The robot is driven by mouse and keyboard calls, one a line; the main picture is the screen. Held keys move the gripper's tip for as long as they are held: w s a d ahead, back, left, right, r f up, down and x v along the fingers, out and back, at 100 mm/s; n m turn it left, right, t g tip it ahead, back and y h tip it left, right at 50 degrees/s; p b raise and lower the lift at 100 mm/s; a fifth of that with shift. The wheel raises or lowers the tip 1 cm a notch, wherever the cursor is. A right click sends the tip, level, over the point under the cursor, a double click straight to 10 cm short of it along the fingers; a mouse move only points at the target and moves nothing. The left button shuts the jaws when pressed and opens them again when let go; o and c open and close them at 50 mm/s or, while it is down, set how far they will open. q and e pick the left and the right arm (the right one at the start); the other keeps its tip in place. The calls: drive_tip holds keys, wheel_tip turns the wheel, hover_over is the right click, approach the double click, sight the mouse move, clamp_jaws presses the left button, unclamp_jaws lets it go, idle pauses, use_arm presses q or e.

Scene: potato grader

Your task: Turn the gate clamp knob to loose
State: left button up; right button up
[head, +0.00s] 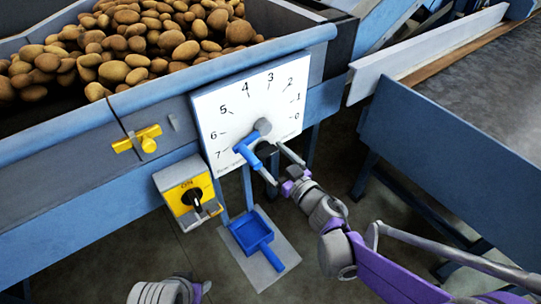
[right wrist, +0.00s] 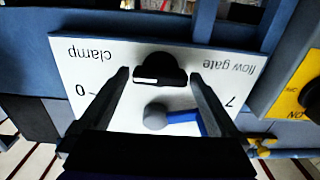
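The gate clamp knob is a black round knob (right wrist: 163,66) with a white mark. It sits on the white dial plate (head: 222,108) below the grey hub of the blue flow gate lever (head: 246,147). In the head view the knob (head: 267,148) is partly hidden by my right gripper (head: 266,155). In the right wrist view the fingers of my right gripper (right wrist: 160,75) stand open on either side of the knob, with small gaps beside it. The lever points to about 7. Of my left arm only a grey link shows at the bottom edge; its gripper is out of view.
A yellow switch box (head: 184,192) marked ON stands left of the plate. A yellow latch (head: 138,139) is above it. A potato-filled hopper (head: 325,33) is behind. A blue scoop (head: 251,232) lies below. A blue-framed table (head: 440,133) is at right.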

drive_tip(key=c, duration=1)
drive_tip(key=n, duration=0.4)
drive_tip(key=shift+n+p, duration=0.3)
drive_tip(key=shift+n, duration=0.1)
drive_tip(key=n, duration=0.4)
drive_tip(key=shift+n, duration=0.3)
drive_tip(key=n+p, duration=0.1)
drive_tip(key=n, duration=0.3)
drive_tip(key=shift+f+n, duration=0.1)
drive_tip(key=shift+n, duration=2.2)
